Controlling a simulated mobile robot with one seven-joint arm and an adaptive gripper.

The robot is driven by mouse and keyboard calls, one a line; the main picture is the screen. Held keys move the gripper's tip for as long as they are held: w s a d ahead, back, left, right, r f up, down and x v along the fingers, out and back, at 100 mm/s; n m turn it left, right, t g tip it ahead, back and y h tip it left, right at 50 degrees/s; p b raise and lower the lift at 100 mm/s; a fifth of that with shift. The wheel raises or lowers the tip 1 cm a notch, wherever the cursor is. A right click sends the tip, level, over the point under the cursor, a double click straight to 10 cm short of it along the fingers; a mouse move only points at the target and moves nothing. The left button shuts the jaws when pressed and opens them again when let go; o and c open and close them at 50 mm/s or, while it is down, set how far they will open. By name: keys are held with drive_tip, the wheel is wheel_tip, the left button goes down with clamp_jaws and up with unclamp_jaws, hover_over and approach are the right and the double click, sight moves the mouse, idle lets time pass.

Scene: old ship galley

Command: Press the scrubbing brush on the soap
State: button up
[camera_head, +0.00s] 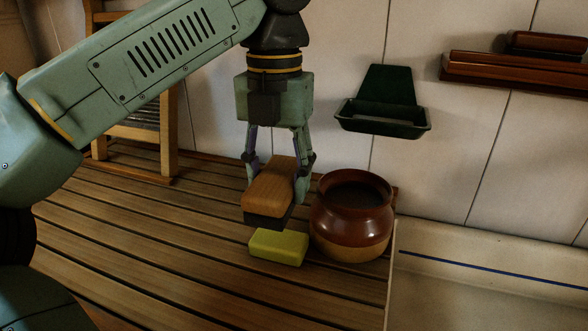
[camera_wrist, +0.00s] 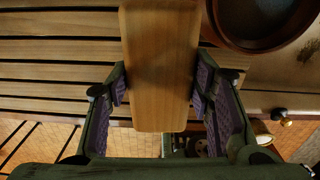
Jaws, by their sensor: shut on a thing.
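The scrubbing brush, a wooden block with a dark underside (camera_head: 270,188), is between the fingers of my gripper (camera_head: 280,165), which is shut on it. In the wrist view the brush's wooden back (camera_wrist: 160,65) lies between the two finger pads (camera_wrist: 163,88). The soap, a yellow-green bar (camera_head: 278,247), lies on the slatted wooden surface just below and in front of the brush in the head view. The brush appears above the soap; a small gap seems to show between them. The soap is hidden in the wrist view.
A brown glazed pot (camera_head: 351,215) stands close to the right of the brush and soap; its rim also shows in the wrist view (camera_wrist: 225,35). A green wall tray (camera_head: 382,117) hangs behind. The slatted surface (camera_head: 130,240) is clear to the left.

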drive_tip(key=shift+f+b, duration=2.05)
drive_tip(key=shift+f, duration=0.95)
drive_tip(key=shift+f, duration=0.6)
drive_tip(key=shift+s, duration=0.1)
wheel_tip(320, 180, up, 5)
drive_tip(key=p, duration=0.4)
drive_tip(key=shift+r, duration=1.1)
drive_tip(key=shift+a, duration=0.1)
